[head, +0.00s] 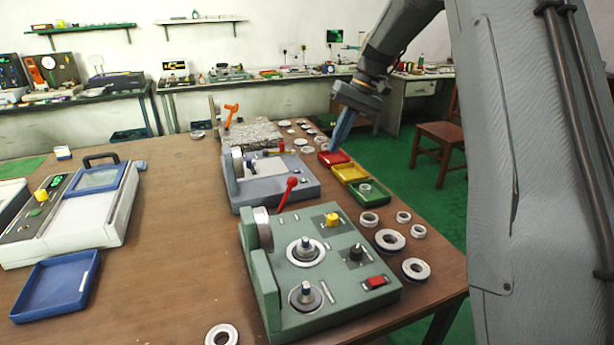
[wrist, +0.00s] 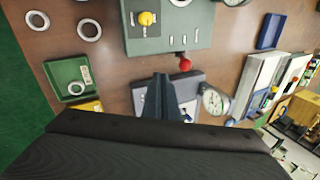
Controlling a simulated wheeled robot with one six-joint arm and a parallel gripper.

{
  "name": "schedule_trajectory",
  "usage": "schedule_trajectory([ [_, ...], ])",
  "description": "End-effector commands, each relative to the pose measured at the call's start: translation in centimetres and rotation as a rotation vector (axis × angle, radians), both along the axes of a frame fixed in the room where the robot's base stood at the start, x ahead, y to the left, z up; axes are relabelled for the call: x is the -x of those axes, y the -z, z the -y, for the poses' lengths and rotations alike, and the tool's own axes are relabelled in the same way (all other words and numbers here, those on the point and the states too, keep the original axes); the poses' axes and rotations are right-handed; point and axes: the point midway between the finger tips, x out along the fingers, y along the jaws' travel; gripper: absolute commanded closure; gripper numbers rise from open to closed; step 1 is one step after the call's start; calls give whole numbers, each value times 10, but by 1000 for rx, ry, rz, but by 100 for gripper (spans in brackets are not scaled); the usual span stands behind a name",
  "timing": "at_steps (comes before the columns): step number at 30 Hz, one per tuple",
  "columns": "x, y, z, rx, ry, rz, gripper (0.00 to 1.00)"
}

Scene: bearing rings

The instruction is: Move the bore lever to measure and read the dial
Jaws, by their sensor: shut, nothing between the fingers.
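A lever with a red ball knob (head: 292,182) stands tilted at the far edge of the green gauge fixture (head: 325,262); the knob also shows in the wrist view (wrist: 185,64). A grey-blue gauge fixture (head: 300,188) sits behind it. Its round dial (wrist: 215,101) faces the wrist camera, but the reading is too small to tell. An orange lever (head: 231,111) stands on a farther fixture. I cannot tell which lever is the bore lever. My gripper (head: 334,148) is shut and empty above the red tray; its blue fingers (wrist: 165,82) appear over the grey-blue fixture in the wrist view.
Red (head: 334,158), yellow (head: 350,173) and green (head: 372,195) trays line the right table edge; the green one holds a ring. Several loose rings (head: 390,239) lie nearby. A white instrument (head: 85,205) and blue tray (head: 55,287) stand left. The table middle is clear.

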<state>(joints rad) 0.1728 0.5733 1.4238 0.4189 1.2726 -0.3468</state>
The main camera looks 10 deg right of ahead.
Motion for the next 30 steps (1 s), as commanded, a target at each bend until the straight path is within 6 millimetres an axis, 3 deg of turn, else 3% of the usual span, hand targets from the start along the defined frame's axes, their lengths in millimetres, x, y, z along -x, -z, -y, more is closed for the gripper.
schedule_trajectory([
  [15,-1,5,-3,-4,-3,0,100],
  [20,0,26,-12,-4,-3,-2,100],
  [30,2,87,-39,-4,-3,-3,100],
])
